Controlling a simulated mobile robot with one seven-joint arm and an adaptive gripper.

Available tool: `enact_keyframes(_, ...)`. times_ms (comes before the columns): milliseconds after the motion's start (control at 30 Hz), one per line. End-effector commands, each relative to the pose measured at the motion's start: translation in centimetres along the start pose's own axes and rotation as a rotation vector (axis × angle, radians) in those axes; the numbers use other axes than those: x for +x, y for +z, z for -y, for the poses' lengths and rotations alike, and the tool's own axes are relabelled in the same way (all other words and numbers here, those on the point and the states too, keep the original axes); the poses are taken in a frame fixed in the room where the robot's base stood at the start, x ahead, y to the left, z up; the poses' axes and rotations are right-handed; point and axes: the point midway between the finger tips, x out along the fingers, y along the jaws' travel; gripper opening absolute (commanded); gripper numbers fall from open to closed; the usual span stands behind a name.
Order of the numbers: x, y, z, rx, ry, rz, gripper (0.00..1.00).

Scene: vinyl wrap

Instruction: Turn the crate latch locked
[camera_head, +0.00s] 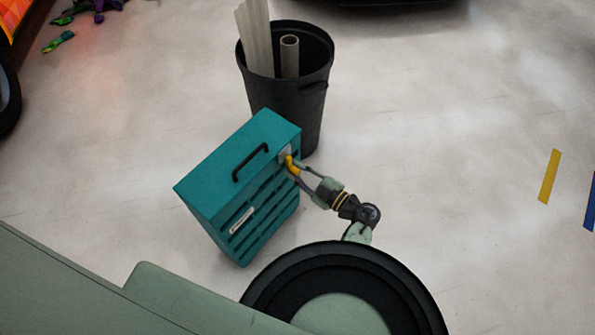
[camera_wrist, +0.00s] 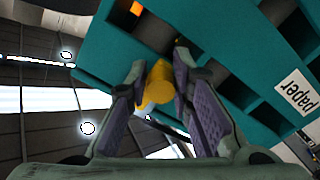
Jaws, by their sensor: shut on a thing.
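The teal crate (camera_head: 237,175) stands on the floor, with a black handle on top and slots in its side. Its yellow latch (camera_head: 291,165) is at the upper right corner of the slatted side, by a pale plate. My gripper (camera_head: 293,172) reaches it from the right. In the wrist view the crate (camera_wrist: 228,28) fills the upper right, and the yellow latch (camera_wrist: 161,82) lies between the two fingertips of my gripper (camera_wrist: 160,70). The gripper is shut on the latch. The fingers partly hide the latch, so its exact angle is unclear.
A black bin (camera_head: 290,100) with pale rolls and a tube stands right behind the crate. A yellow strip (camera_head: 549,176) and a blue strip (camera_head: 591,203) lie at the right. The floor between is clear.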

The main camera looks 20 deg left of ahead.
Motion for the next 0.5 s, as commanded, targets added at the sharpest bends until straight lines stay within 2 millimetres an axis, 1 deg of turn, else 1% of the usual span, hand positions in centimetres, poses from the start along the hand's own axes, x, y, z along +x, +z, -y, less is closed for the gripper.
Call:
enact_keyframes(33,0.11,-0.54,-0.05,-0.010,-0.004,-0.014,0.00)
enact_keyframes(400,0.16,-0.64,0.00,-0.013,-0.006,-0.016,0.00)
enact_keyframes(433,0.17,-0.64,0.00,-0.013,-0.006,-0.016,0.22)
enact_keyframes(500,0.18,-0.63,0.02,-0.013,-0.006,-0.016,0.27)
